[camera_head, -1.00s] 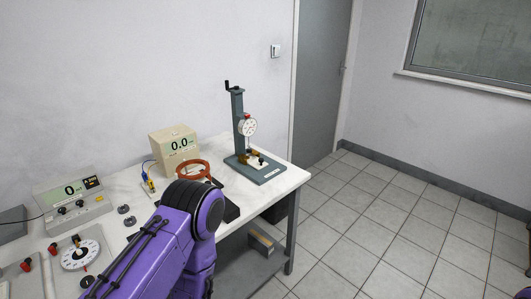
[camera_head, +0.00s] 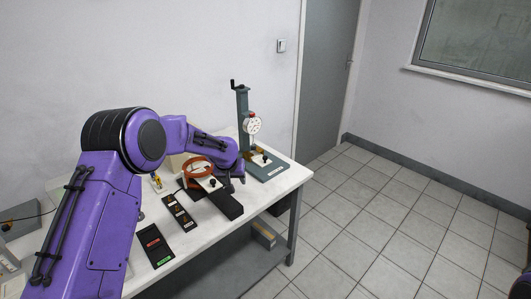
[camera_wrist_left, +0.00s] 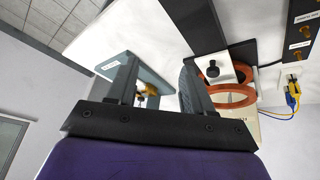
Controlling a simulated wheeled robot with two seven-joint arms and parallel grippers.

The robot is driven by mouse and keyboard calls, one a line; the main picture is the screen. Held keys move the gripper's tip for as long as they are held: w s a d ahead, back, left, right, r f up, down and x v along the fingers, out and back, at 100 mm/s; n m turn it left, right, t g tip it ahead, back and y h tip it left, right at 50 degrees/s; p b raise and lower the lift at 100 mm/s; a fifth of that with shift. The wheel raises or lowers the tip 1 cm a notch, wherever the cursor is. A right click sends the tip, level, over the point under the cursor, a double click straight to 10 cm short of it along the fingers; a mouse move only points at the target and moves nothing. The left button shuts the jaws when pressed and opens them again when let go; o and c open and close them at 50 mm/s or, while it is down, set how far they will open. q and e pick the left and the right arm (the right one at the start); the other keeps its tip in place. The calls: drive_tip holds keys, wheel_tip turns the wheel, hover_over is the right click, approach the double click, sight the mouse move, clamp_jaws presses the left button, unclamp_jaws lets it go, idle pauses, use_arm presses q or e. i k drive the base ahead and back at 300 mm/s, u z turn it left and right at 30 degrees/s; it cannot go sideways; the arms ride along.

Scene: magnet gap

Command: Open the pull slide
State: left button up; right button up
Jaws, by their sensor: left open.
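A white slide plate with a dark knob (camera_head: 212,183) sits beside the orange coil rings (camera_head: 196,167) on a long black base (camera_head: 228,205); I take this plate to be the pull slide. In the left wrist view the plate with its black knob (camera_wrist_left: 211,70) lies next to the coils (camera_wrist_left: 233,96), just outside the right-hand finger. My left gripper (camera_head: 232,186) is over the table just right of the coils, partly hidden by its own wrist. Its jaws (camera_wrist_left: 158,82) are open with nothing held between them. My right gripper is not seen.
A press stand with a round dial (camera_head: 252,125) stands behind the gripper at the table's far end. A black strip with brass terminals (camera_head: 180,211) and a black plate with red and green labels (camera_head: 155,245) lie at the front. Bare table shows between them.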

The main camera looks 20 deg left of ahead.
sight(261, 160)
drive_tip(key=i, duration=0.9)
